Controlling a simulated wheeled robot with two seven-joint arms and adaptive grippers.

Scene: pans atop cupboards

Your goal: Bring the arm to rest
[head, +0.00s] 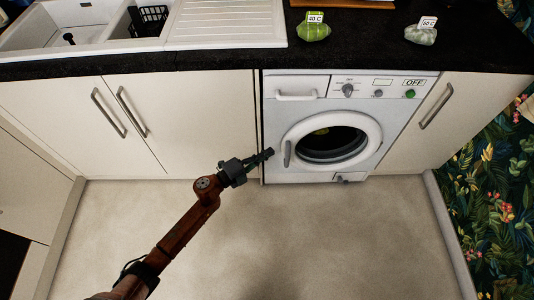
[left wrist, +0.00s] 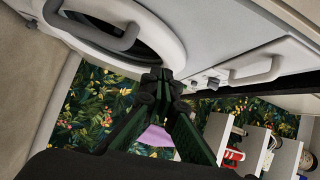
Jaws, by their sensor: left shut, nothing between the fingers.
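My left arm reaches in from the lower left in the head view. Its gripper (head: 264,155) is in front of the left edge of the washing machine (head: 300,112), left of the round door (head: 293,127). The fingers are shut with nothing between them. In the left wrist view the shut fingertips (left wrist: 160,78) point up the picture, below the washing machine front, with the door ring (left wrist: 165,30) behind them. I cannot tell whether they touch the machine. My right gripper is not in view.
Cream cupboards with bar handles (head: 108,113) flank the machine. The black worktop (head: 380,45) holds a green pouch (head: 313,28) and a paler pouch (head: 421,33), both labelled. A white sink (head: 80,25) is at top left. The pale floor (head: 330,240) is clear.

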